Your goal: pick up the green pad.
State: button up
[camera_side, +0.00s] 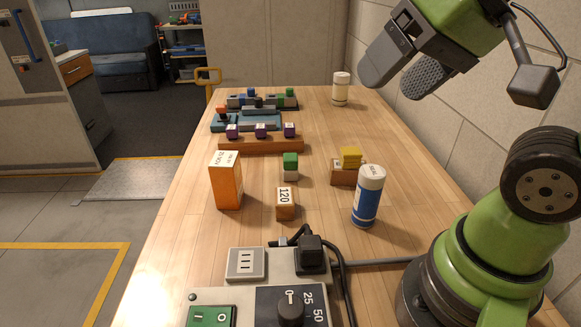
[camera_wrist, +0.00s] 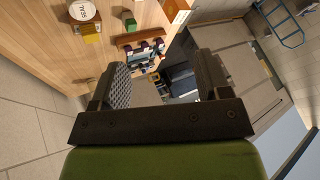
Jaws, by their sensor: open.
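A small green pad (camera_side: 290,159) sits on top of a pale block near the middle of the wooden table. A small green patch (camera_wrist: 129,22) near the top of the wrist view appears to be the same pad. My gripper (camera_side: 393,82) is high above the right side of the table, well apart from the pad, up and to the right of it in the side view. Its two fingers are spread with nothing between them, as the wrist view also shows (camera_wrist: 165,75).
Near the pad are an orange box (camera_side: 225,180), a block marked 120 (camera_side: 286,204), a yellow block (camera_side: 350,157) on a wooden base, and a blue-white cylinder (camera_side: 368,197). A rack with purple cubes (camera_side: 261,144) lies behind. A power box with cables (camera_side: 292,296) stands in front.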

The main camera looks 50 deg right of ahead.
jog(key=w+d+f+m+g+h, duration=0.1)
jog(key=w+d+f+m+h, duration=0.15)
jog(key=w, duration=0.65)
jog(key=m+g+h, duration=0.2)
send_over(292, 156)
jog(key=s+a, duration=0.3)
notch_tip(292, 156, down, 13)
jog(key=shift+g, duration=0.4)
jog(key=x, duration=1)
jog(key=shift+s+a+f, duration=0.2)
jog(key=shift+f, duration=0.05)
jog(key=shift+a+x, duration=0.15)
jog(key=shift+x, duration=1.3)
jog(key=shift+a+x, duration=0.15)
jog(key=shift+x, duration=1.3)
jog(key=c, duration=1)
